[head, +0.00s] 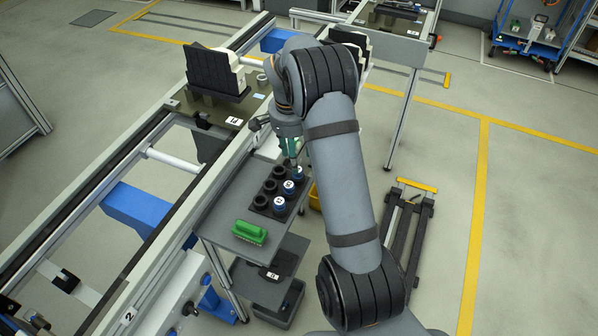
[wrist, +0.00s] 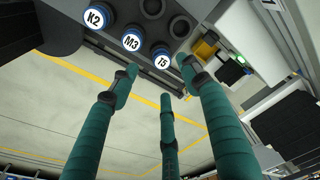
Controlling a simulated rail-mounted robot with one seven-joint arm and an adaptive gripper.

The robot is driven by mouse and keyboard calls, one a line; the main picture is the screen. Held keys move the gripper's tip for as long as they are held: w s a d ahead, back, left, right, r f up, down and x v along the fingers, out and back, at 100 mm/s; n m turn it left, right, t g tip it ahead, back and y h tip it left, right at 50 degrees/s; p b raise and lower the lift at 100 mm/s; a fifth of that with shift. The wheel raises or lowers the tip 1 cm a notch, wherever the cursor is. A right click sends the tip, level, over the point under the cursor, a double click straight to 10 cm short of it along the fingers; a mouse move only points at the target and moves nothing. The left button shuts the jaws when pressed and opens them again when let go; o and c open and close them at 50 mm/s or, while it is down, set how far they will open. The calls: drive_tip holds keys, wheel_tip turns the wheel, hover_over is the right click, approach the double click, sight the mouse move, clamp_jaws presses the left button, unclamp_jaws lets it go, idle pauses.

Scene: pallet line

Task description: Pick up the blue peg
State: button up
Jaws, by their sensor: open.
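Three blue pegs with white lettered tops stand in the right row of a black rack (head: 262,212). In the wrist view they read K2 (wrist: 97,17), M3 (wrist: 131,40) and T5 (wrist: 161,58). In the head view one blue peg (head: 298,174) is closest to my gripper (head: 292,160), another blue peg (head: 289,188) is in the middle, and a third blue peg (head: 279,205) is nearest the front. My gripper's green fingers (wrist: 158,80) are spread and empty, with the T5 peg closest to their tips. My arm partly covers the rack's far end.
Black round pieces (head: 270,187) fill the rack's left row. A green slotted block (head: 249,232) lies on the grey shelf (head: 226,212) in front. A yellow bin (head: 315,197) is just right of the rack. The conveyor rail (head: 190,205) runs along the left.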

sight(298, 175)
drive_tip(key=shift+f+p, duration=0.55)
drive_tip(key=shift+f, duration=0.4)
drive_tip(key=f, duration=0.2)
drive_tip(key=w+f+p, duration=0.1)
drive_tip(key=f, duration=0.1)
drive_tip(key=shift+d+f, duration=0.1)
drive_tip(key=shift+f, duration=0.05)
drive_tip(key=shift+c, duration=0.6)
clamp_jaws()
